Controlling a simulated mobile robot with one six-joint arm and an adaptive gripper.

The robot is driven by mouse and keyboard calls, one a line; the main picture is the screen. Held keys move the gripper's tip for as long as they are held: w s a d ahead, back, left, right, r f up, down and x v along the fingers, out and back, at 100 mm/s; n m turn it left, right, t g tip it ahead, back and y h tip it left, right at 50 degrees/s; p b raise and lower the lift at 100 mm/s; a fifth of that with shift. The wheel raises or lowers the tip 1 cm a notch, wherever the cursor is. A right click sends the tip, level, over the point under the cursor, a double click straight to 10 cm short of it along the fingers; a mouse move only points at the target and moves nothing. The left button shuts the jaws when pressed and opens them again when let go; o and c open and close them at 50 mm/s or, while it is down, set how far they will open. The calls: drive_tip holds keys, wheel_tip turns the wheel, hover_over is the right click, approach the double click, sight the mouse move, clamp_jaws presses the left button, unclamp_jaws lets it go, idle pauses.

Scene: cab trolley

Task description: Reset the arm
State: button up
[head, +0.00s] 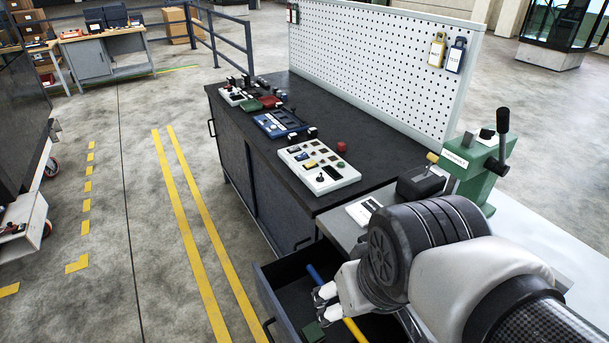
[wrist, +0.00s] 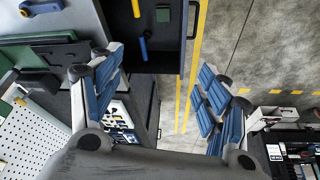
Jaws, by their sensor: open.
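My arm reaches in from the lower right in the head view. My gripper (head: 326,301) hangs over an open drawer (head: 270,300) at the near end of the dark cabinet. In the wrist view my gripper (wrist: 160,90) has its two blue-padded fingers spread wide apart, with nothing between them. In the drawer lie a blue-handled tool (head: 315,274), a yellow-handled tool (head: 354,330) and a small green block (head: 313,331). My gripper and arm hide part of the drawer.
The dark cabinet top (head: 350,120) bears several control panels, such as a white button box (head: 318,168). A white pegboard (head: 375,60) stands behind it. A green lever machine (head: 478,165) stands close behind my arm. The floor left of the cabinet is clear, with yellow lines (head: 185,210).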

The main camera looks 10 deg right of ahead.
drive_tip(key=s, duration=0.3)
drive_tip(key=shift+r, duration=0.35)
drive_tip(key=shift+c, duration=0.2)
idle(0.9)
